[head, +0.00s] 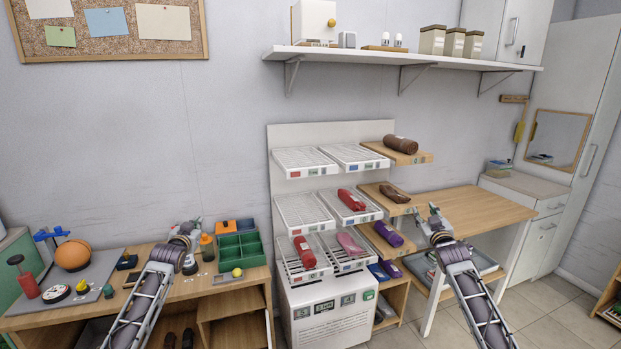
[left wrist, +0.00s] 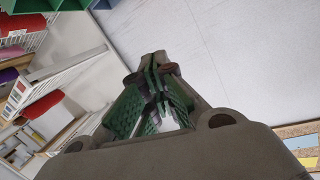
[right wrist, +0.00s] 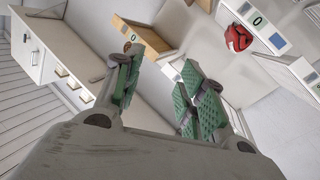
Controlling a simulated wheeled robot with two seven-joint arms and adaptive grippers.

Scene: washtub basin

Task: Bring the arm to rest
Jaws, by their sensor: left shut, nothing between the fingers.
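My left gripper (head: 189,229) is raised above the left workbench, left of the rack, with its arm coming up from the lower left. In the left wrist view its green-padded fingers (left wrist: 157,72) meet, with nothing seen between them. My right gripper (head: 434,212) is raised in front of the right-hand wooden table, just right of the rack's wooden shelves. In the right wrist view its two fingers (right wrist: 160,70) stand apart with an empty gap. No object is held in either hand.
The tiered rack (head: 303,210) stands between the arms, holding red, pink, purple and brown rolls on its trays. The left workbench (head: 205,290) carries an orange ball (head: 73,255), a green divided box (head: 240,248) and small items. The right table (head: 480,207) has a bare top. A wall shelf (head: 400,55) hangs above.

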